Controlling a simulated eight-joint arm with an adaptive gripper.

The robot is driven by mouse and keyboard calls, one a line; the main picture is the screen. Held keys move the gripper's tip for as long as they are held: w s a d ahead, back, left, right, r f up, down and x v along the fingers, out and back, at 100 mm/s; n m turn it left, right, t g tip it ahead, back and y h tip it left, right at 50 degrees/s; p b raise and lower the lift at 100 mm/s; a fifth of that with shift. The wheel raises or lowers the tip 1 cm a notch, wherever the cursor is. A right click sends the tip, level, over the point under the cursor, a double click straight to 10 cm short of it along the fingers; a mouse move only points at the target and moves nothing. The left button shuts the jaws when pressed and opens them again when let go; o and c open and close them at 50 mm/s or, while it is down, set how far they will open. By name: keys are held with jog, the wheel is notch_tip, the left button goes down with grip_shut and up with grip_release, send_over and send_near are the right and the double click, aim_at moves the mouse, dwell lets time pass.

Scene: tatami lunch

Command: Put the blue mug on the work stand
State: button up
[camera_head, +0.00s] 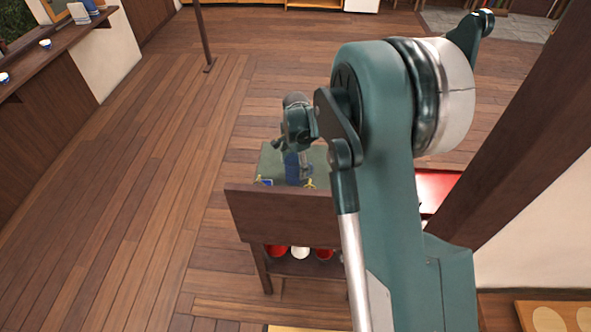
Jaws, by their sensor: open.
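A dark wooden stand (280,218) with a grey-green top is in the middle of the head view; I take it to be the work stand. A blue upright thing (291,169), apparently the blue mug, is on or just above that top. My gripper (297,150) is directly over it, pointing down. My gripper is open. The fingertips are small and partly hidden by my arm, so I cannot tell whether they touch the blue thing or are around it. The right part of the stand is hidden behind my arm.
A dark post (530,120) and a red surface (436,188) are at the right. The plank floor (150,190) at left is clear.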

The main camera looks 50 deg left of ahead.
notch_tip(320, 180, up, 9)
jog(key=shift+r, duration=0.2)
dwell(0.3)
jog(key=shift+o, duration=0.6)
